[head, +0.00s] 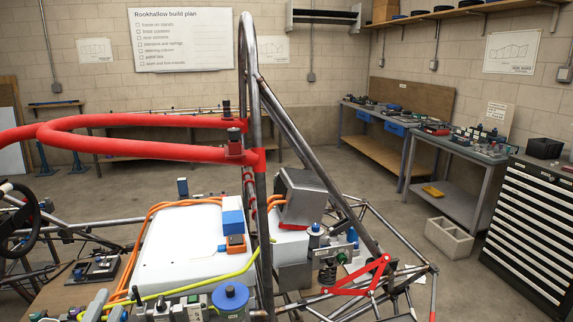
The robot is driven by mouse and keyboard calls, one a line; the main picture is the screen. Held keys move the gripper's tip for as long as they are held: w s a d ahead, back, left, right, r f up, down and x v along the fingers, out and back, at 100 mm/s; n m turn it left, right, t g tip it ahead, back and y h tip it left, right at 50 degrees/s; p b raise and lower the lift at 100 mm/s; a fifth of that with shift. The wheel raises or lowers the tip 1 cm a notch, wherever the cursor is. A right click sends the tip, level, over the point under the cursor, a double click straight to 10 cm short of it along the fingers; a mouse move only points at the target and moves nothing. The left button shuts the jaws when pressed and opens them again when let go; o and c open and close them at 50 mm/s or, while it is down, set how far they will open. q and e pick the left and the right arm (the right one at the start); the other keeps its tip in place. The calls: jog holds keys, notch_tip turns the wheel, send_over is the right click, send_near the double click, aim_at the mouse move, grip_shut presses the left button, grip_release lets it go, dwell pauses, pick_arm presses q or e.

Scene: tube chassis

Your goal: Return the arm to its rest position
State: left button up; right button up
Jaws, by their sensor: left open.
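My right gripper is not in view.
The tube chassis fills the middle, with a steel hoop (263,190) and red padded bars (130,130). A steering wheel (22,220) is at the left. A black drawer cabinet (530,225), workbench (465,160) and grey block (449,238) stand right.

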pick_arm(q)
jog(key=s+a+f+n+g+y, duration=0.3)
jog(key=s+f+n+g+y, duration=0.25)
jog(key=f+n, duration=0.35)
jog(key=s+d+f+n+g+h, duration=0.2)
jog(key=s+d+f+n+g, duration=0.15)
jog(key=s+f+g, duration=0.55)
jog(key=s+d+f+n+g+h, duration=0.25)
jog(key=s+f+n, duration=0.25)
jog(key=s, duration=0.7)
notch_tip(320, 180, down, 24)
jog(key=a+g, duration=0.1)
jog(key=s+d+f+g+b, duration=0.1)
jog(key=s+f, duration=1.4)
jog(key=f, duration=0.2)
jog(key=shift+d+g, duration=0.15)
jog(key=shift+g, duration=0.15)
jog(key=shift+s, duration=0.1)
